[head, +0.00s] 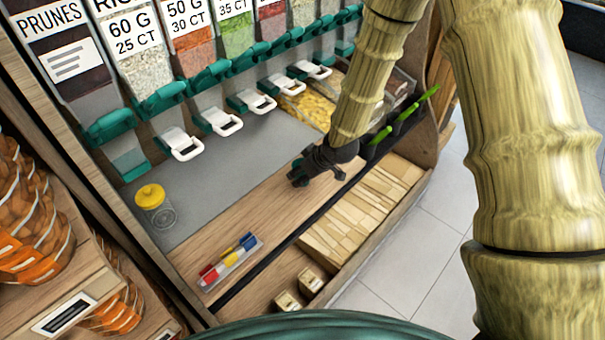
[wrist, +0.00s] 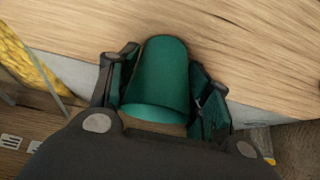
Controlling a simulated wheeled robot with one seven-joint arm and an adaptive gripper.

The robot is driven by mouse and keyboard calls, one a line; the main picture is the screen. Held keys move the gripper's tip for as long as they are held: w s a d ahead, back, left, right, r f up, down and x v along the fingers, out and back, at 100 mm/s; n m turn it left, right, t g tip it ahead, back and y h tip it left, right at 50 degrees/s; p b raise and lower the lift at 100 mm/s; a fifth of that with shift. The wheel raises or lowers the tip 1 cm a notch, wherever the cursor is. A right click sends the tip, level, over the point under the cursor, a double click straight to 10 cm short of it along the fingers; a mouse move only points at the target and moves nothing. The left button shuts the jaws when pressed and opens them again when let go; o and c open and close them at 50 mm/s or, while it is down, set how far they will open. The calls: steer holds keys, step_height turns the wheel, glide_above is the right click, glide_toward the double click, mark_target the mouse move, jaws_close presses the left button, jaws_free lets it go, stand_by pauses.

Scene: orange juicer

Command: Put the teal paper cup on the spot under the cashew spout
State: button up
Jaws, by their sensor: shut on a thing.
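The teal paper cup (wrist: 158,80) shows in the wrist view between the two fingers of my gripper (wrist: 166,100), which is shut on its sides. In the head view my gripper (head: 303,174) is over the wooden front strip of the counter; I cannot make out the cup there. Several spouts with white levers, such as one lever (head: 183,145), stand in a row under the bins along the back of the grey counter (head: 232,150). No cashew label can be read, so I cannot tell which spout it is.
A yellow-lidded jar (head: 152,196) stands at the counter's left. A tray of coloured markers (head: 230,262) lies on the wooden strip (head: 205,255). Green-handled scoops (head: 383,136) and bins of food (head: 310,107) are at the right. The grey counter's middle is clear.

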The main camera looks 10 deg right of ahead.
steer(key=shift+f, duration=0.5)
steer(key=shift+f, duration=0.15)
steer(key=o, duration=0.7)
steer(key=shift+r, duration=0.2)
steer(key=shift+b+v, duration=0.35)
steer(key=shift+v, duration=5.65)
